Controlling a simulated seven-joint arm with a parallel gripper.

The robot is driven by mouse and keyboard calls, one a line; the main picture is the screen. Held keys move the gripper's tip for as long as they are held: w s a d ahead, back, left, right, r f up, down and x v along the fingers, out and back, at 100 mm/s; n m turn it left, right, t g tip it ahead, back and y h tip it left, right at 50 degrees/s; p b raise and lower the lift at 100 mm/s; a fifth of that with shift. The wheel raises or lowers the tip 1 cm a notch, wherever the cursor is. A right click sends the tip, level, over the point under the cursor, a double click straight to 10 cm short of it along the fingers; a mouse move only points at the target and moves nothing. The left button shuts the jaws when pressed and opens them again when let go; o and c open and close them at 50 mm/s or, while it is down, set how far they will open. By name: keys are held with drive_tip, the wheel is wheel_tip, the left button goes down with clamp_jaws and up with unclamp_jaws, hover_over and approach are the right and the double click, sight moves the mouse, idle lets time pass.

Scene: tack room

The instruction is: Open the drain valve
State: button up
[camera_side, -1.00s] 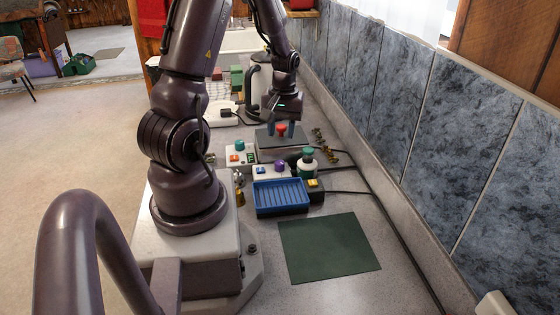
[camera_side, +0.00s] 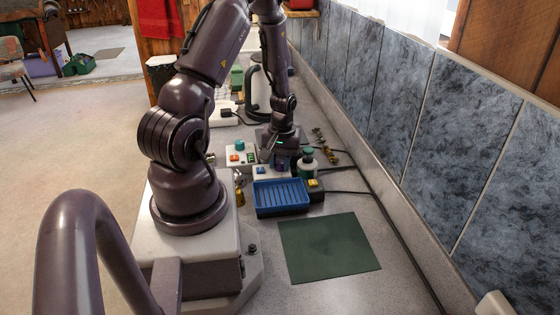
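No part here is visibly labelled as the drain valve. My gripper (camera_side: 280,161) points down at a low white control box (camera_side: 262,171) with a blue button. The purple knob on that box is mostly hidden by the fingers, which are at its height. I cannot tell whether they touch or grip it. The grey unit with the red knob behind is now hidden by my arm. To the left stands another white box with a teal knob (camera_side: 240,145), an orange button (camera_side: 234,158) and a green button.
A green-capped bottle (camera_side: 307,162) stands close right of my gripper. A blue ribbed tray (camera_side: 281,198) lies in front, beside a dark box with a yellow button (camera_side: 313,184). Brass pieces (camera_side: 320,138) and cables lie near the wall. The green mat (camera_side: 328,247) is bare.

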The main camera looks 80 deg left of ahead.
drive_tip(key=c, duration=0.3)
drive_tip(key=shift+m, duration=0.3)
drive_tip(key=m, duration=0.3)
drive_tip(key=shift+m, duration=1.9)
drive_tip(key=o, duration=0.6)
drive_tip(key=shift+o, duration=0.2)
